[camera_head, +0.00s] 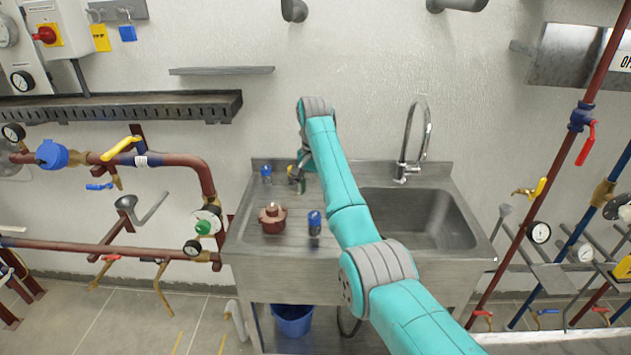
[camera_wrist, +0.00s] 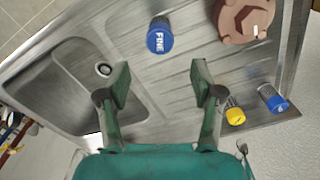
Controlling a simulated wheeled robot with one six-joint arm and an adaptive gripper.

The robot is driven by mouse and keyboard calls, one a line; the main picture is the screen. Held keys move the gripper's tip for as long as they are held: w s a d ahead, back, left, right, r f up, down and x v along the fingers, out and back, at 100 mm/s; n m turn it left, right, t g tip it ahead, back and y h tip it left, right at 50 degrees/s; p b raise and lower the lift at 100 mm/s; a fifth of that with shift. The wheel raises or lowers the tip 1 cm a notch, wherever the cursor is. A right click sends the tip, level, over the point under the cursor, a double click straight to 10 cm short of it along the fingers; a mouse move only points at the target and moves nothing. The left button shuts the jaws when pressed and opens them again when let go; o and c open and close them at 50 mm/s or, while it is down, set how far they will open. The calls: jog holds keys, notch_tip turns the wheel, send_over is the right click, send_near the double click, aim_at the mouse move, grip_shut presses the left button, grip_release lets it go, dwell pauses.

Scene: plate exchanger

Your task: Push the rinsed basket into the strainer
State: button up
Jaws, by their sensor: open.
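The brown strainer (camera_head: 272,218) stands on the left drainboard; the wrist view shows part of it (camera_wrist: 238,20) at the top right. A blue-capped basket marked FINE (camera_wrist: 158,38) stands upright to its right, and shows in the head view (camera_head: 314,222). A yellow-capped cylinder (camera_wrist: 235,115) and another blue-capped one (camera_wrist: 272,98) stand at the back of the drainboard. Which basket is rinsed cannot be told. My gripper (camera_wrist: 160,84) is open and empty, above the drainboard near the yellow-capped cylinder. Whether anything sits inside the strainer is not clear.
The sink basin (camera_head: 425,220) is at the right, with a tall curved tap (camera_head: 410,140) behind it. A blue bucket (camera_head: 292,318) stands below the counter. Pipes with valves flank the counter on both sides. A wall shelf (camera_head: 222,70) hangs above.

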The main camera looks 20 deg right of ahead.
aim_at(315, 215)
jog(key=shift+f, duration=4.1)
jog(key=c, duration=1.1)
